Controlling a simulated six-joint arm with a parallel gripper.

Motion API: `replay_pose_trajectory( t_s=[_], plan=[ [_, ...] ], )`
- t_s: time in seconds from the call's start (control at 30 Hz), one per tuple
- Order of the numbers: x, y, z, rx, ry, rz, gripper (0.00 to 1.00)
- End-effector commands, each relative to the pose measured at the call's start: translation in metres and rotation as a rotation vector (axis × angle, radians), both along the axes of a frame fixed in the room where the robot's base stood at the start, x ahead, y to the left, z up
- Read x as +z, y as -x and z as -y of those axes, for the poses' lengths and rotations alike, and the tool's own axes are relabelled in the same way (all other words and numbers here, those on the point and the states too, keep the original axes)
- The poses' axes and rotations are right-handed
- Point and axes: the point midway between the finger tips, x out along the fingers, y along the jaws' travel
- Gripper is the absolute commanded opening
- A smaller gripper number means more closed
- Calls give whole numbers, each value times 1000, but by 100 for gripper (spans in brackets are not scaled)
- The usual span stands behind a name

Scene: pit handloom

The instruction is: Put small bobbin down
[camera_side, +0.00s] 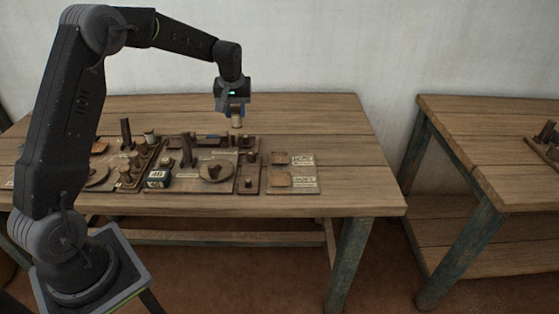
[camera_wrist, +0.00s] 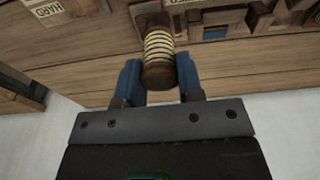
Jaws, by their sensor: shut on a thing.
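The small bobbin (camera_wrist: 159,46) is wound with pale thread between dark brown ends. My gripper (camera_wrist: 159,78) is shut on it, with a blue finger on each side. In the side view the bobbin (camera_side: 237,122) hangs below my gripper (camera_side: 237,112), above the back part of the wooden table and apart from its top. In the wrist view a brown block shows right behind the bobbin's far end; I cannot tell whether they touch.
Wooden boards with pegs, spools and blocks (camera_side: 188,155) cover the table's front middle. A board with paper labels (camera_side: 305,181) lies at their right. The table's right part (camera_side: 350,160) is bare. A second table (camera_side: 490,130) stands at right.

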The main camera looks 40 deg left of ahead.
Motion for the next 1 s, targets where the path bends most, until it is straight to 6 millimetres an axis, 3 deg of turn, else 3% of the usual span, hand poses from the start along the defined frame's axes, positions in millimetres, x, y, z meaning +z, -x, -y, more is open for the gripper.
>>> replay_pose_trajectory(
  t_s=[0.17, 0.6, 0.87, 1.0],
  plan=[
    [-8, -13, 21, -29, 0, -1, 12],
    [-62, -64, 92, -26, 0, 0, 12],
    [-74, -73, 104, -22, 0, 0, 12],
    [-91, -73, 104, -23, 0, -2, 12]
  ],
)
